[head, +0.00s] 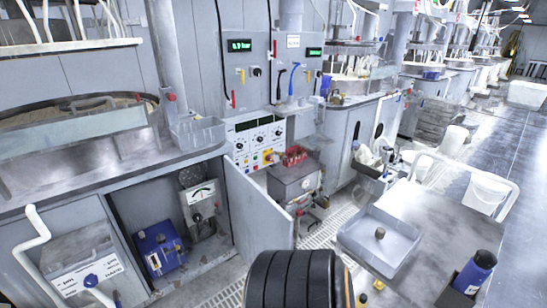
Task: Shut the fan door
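A flat grey door (256,212), which I take to be the fan door, stands open at the right side of a cabinet opening under the bench. It sticks out toward me and to the right, and the cabinet interior shows. Inside, a dark round part (192,175), perhaps the fan, sits behind a grey box with a gauge (199,202). A blue box (160,248) stands on the cabinet floor. The door's lower end is near a dark rounded shape at the bottom of the head view. Neither of my grippers is in view.
A grey cart (421,232) with a shallow tray (380,242) and a dark blue bottle (475,272) stands at the right. A control panel (256,140) and a grey box (294,180) lie behind the door. Floor grating (331,231) shows between door and cart.

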